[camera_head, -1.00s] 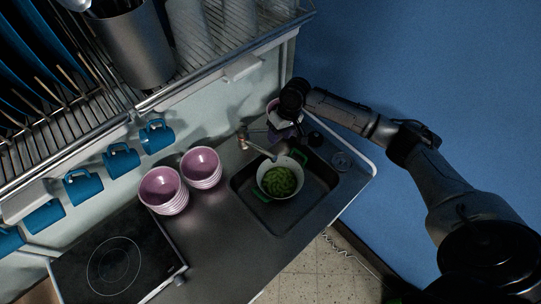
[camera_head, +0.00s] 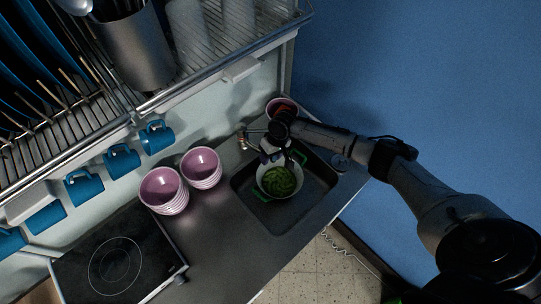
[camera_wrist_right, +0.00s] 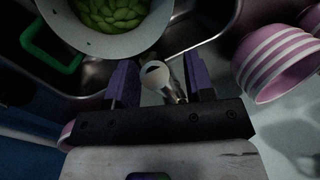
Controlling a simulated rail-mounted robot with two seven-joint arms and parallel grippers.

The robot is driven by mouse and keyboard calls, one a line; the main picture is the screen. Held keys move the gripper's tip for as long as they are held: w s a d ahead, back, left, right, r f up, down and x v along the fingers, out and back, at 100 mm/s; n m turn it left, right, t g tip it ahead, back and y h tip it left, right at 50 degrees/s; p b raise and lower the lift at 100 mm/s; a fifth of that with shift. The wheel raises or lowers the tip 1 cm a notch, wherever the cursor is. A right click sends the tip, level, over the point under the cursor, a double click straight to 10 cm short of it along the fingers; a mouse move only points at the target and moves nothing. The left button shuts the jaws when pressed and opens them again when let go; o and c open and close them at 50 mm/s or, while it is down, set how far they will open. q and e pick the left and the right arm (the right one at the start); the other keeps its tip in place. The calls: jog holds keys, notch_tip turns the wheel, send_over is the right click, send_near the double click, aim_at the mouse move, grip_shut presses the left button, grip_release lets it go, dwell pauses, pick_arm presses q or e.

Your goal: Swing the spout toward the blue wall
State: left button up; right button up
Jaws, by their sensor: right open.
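The metal faucet (camera_head: 243,140) stands at the back edge of the sink. Its visible spout part runs right, and its far end is hidden behind my right gripper. My right gripper (camera_head: 272,155) is over the back of the sink, above the pot's rear edge. In the right wrist view, my gripper (camera_wrist_right: 158,85) is open, with the rounded metal spout (camera_wrist_right: 158,78) between its purple fingers. I cannot tell whether either finger touches it. The blue wall (camera_head: 430,90) is on the right. My left gripper is not in view.
A white pot of green food (camera_head: 279,182) with green handles sits in the dark sink (camera_head: 310,205). Stacked pink bowls (camera_head: 163,190) stand left of the sink. Another bowl (camera_head: 279,104) is in the back corner. Blue mugs (camera_head: 122,160) hang under the rack (camera_head: 190,88).

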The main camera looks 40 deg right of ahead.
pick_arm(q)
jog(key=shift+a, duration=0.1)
pick_arm(e)
jog(key=c, duration=0.6)
grip_shut()
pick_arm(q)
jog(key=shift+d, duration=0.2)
